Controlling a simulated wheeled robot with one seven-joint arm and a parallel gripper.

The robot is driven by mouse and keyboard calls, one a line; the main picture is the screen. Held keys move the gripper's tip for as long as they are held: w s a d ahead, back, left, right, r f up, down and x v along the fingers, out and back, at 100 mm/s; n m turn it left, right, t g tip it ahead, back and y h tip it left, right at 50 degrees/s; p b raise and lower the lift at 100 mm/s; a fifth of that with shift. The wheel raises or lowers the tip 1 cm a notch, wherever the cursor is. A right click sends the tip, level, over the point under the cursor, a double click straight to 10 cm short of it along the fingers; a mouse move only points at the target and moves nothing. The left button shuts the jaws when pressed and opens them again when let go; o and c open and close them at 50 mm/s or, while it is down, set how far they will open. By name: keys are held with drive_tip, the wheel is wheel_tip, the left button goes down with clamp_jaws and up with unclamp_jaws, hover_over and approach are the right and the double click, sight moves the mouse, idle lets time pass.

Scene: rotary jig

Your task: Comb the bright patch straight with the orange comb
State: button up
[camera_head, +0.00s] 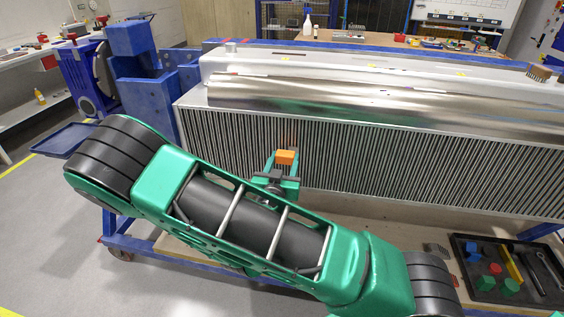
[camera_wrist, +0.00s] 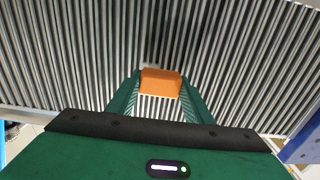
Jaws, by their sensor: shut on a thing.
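My gripper (camera_head: 281,170) is shut on the orange comb (camera_head: 286,156), in front of the finned face (camera_head: 380,160) of the large metal radiator. In the wrist view, the comb (camera_wrist: 161,83) sits between the two green fingers of my gripper (camera_wrist: 161,90). The grey fins (camera_wrist: 70,60) run up and down the picture behind it. A brighter stretch of fins (camera_wrist: 158,107) shows between the fingers just below the comb; I cannot tell whether it is the bright patch. Whether the comb's teeth touch the fins is hidden.
The radiator's rounded silver top (camera_head: 380,95) runs above the fins. A black tray (camera_head: 500,292) with tools and coloured pieces lies at the lower right. A blue stand (camera_head: 150,85) is at the left. A brush (camera_head: 540,72) rests on top at the right.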

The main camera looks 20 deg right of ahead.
drive_tip(key=shift+x, duration=1)
idle(1.8)
drive_tip(key=shift+v, duration=1.45)
